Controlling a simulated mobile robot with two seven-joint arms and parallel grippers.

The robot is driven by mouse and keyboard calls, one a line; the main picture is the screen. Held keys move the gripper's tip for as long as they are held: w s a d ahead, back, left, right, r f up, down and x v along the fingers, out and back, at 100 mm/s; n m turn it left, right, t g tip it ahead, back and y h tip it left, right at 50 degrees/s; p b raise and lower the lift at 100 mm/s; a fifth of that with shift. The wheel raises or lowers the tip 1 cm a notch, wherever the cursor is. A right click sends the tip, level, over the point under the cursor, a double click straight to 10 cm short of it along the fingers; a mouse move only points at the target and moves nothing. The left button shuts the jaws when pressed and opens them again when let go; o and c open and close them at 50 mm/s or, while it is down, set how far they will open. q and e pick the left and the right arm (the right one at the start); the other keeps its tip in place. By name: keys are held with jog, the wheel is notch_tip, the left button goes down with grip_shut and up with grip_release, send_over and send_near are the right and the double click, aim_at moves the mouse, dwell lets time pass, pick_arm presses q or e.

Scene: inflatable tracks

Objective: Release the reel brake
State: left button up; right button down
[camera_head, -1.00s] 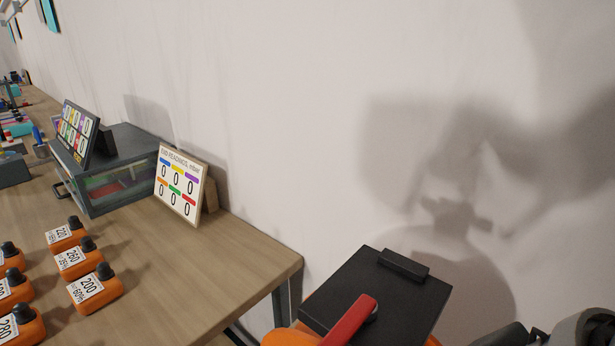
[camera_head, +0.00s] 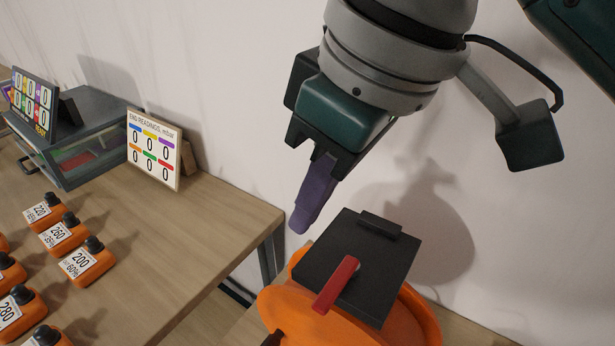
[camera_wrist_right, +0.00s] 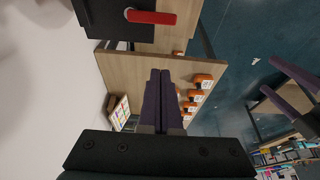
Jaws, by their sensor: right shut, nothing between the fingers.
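The reel (camera_head: 285,303) is orange and stands beyond the end of the workbench, with a flat black plate (camera_head: 376,262) on top. A red brake lever (camera_head: 336,285) lies on that plate, pointing toward the lower left in the head view. The lever (camera_wrist_right: 152,17) also shows at the top of the right wrist view. My right gripper (camera_head: 299,222) has purple fingers, shut and empty, above and to the left of the lever, apart from it. Its fingers (camera_wrist_right: 160,78) show closed together in the right wrist view. Purple fingers (camera_wrist_right: 280,82) at the right of that view appear to be my left gripper, spread apart.
A white wall stands close behind the reel. A gap separates bench and reel.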

aim_at(338, 284)
jog(key=f+p, duration=0.1)
jog(key=f, duration=0.2)
jog(key=f+p, duration=0.1)
jog(key=f, duration=0.2)
jog(key=f+p, duration=0.1)
jog(key=f, duration=0.2)
jog(key=shift+w+a, duration=0.2)
jog(key=shift+a, duration=0.05)
jog(key=shift+s+d+f+p, duration=0.2)
jog(key=shift+s+d+p, duration=0.2)
jog(key=shift+d+p, duration=0.2)
